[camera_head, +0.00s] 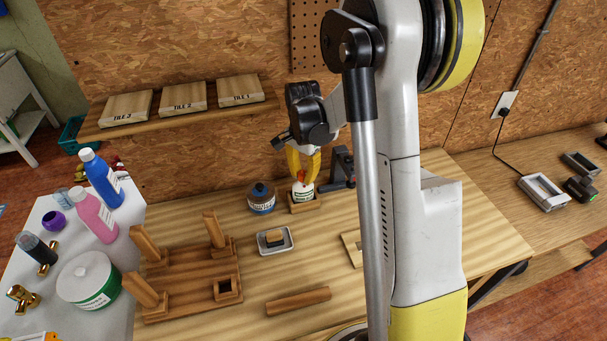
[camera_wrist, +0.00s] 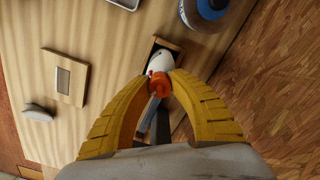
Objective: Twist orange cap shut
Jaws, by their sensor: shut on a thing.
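The orange cap (camera_wrist: 160,85) sits at the top of a small white bottle (camera_wrist: 160,61) in the wrist view. My gripper (camera_wrist: 160,82) has its two yellow fingers closed around the cap, one on each side. In the head view my gripper (camera_head: 302,172) points down over the white bottle (camera_head: 302,191), which has a green-edged label and stands in a small wooden holder (camera_head: 304,205) near the back of the workbench. The fingers hide most of the cap there. How far the cap is turned cannot be told.
A dark clamp-like tool (camera_head: 343,168) is close on the right. A small dish (camera_head: 276,241), a wooden peg frame (camera_head: 190,284) and a loose wooden bar (camera_head: 298,301) lie nearer the front.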

